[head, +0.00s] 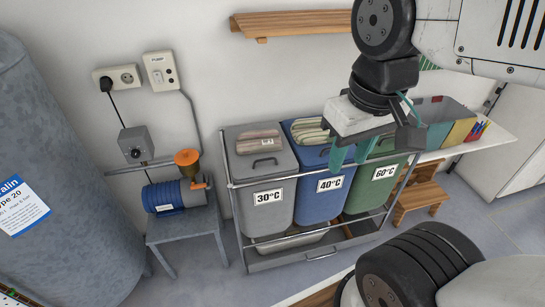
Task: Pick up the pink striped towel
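My gripper's body hides part of the lids of the blue and green bins.
A wooden shelf (293,22) hangs above. A pump (174,196) and a tank (60,170) stand left.

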